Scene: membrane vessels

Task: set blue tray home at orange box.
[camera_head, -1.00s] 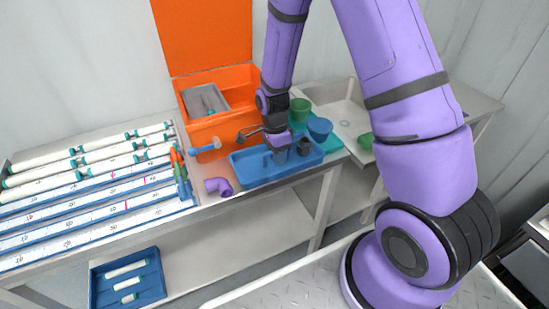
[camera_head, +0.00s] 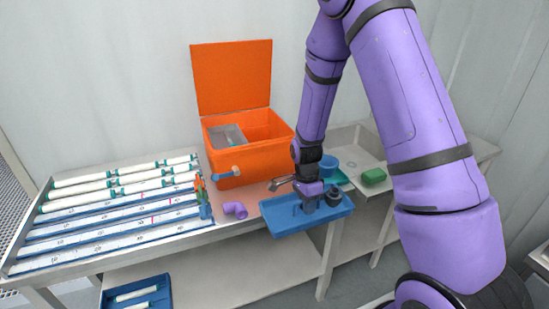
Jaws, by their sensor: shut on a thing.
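The blue tray (camera_head: 277,219) is a shallow rectangular tray at the front edge of the bench, right of centre. My gripper (camera_head: 309,203) reaches down into it and is shut on it; the fingertips are partly hidden. A dark round fitting (camera_head: 334,193) sits in the tray's right part. The tray seems raised and overhangs the front edge. The orange box (camera_head: 264,163) stands open behind and to the left of the tray, with its lid (camera_head: 231,77) upright. A grey insert (camera_head: 227,138) sits in the box's left part.
A blue cup (camera_head: 328,166) stands behind my arm near the sink (camera_head: 352,152). A green block (camera_head: 374,177) lies right of it. A purple elbow (camera_head: 235,210) lies left of the tray. Racks of white tubes (camera_head: 115,204) fill the bench's left. A blue bin (camera_head: 136,291) sits below.

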